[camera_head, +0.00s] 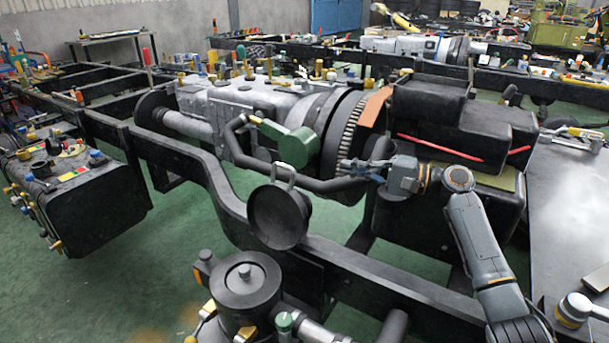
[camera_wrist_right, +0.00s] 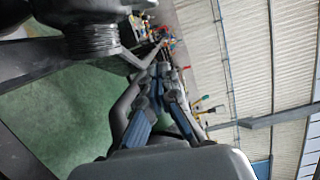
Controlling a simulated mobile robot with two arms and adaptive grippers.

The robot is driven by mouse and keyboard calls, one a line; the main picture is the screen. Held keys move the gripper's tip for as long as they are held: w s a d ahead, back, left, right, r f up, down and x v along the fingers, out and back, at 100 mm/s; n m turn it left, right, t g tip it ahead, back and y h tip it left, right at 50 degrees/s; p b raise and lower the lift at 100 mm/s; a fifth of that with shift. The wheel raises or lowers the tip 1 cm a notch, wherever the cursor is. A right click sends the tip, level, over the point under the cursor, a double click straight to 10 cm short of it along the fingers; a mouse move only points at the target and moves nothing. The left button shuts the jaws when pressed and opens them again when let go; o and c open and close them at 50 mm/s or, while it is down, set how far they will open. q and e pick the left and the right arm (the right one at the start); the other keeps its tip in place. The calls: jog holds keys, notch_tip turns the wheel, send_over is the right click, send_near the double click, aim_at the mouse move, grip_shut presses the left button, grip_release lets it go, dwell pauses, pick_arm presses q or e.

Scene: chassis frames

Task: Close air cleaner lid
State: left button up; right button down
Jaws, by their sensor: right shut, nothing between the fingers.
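A round black dish-like lid (camera_head: 279,219) stands tilted up near the middle of the head view, with a light grey loop at its top edge. It looks like the air cleaner lid. A black round canister (camera_head: 243,290) with a grey knob on top stands below and left of it; I cannot tell whether they are joined. My right gripper (camera_head: 348,167) is shut and empty, above and right of the lid and apart from it, close to a black curved pipe. In the right wrist view its blue-grey fingers (camera_wrist_right: 161,90) also show. My left gripper is not in view.
A black curved pipe (camera_head: 325,185) with a green housing (camera_head: 294,147) runs behind the lid. A dark chassis rail (camera_head: 360,270) passes beside and below it. The engine block (camera_head: 240,105) and black boxes (camera_head: 440,110) stand behind. Green floor (camera_head: 130,280) is open at left.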

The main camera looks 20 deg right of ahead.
jog(key=w+a, duration=0.1)
jog(key=a, duration=0.2)
jog(key=w+a, duration=0.1)
jog(key=a, duration=0.2)
jog(key=w+a+r, duration=0.1)
jog(key=w+a, duration=0.1)
jog(key=a, duration=0.2)
jog(key=shift+a+r, duration=0.1)
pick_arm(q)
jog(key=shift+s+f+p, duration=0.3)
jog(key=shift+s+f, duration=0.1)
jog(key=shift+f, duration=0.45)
pick_arm(e)
jog(key=shift+s+a, duration=0.45)
jog(key=shift+a, duration=0.1)
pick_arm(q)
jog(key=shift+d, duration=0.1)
